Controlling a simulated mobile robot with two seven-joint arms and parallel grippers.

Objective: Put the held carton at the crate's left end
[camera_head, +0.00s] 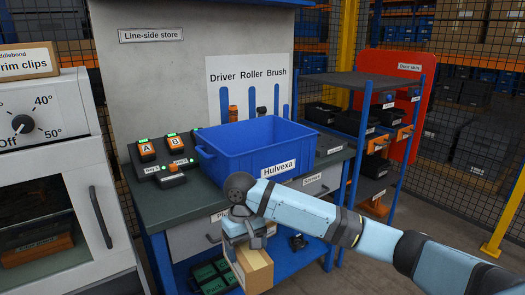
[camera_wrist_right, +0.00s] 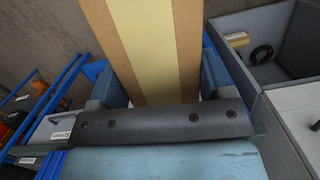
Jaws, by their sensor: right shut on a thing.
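The blue crate (camera_head: 240,165), labelled Hulvexa, stands on the dark bench top. Its inside is mostly hidden by its near wall. My right gripper (camera_head: 247,238) is shut on a tan carton (camera_head: 256,270), which hangs below it in front of the bench, lower than the crate and apart from it. In the right wrist view the carton (camera_wrist_right: 155,50) shows a pale yellow band between brown sides, between the fingers of my right gripper (camera_wrist_right: 160,88). My left gripper is not in view.
A blue-framed rack (camera_head: 345,190) stands to the right. A grey divided container (camera_wrist_right: 262,80) holds a black ring and small yellow box beside the carton in the wrist view.

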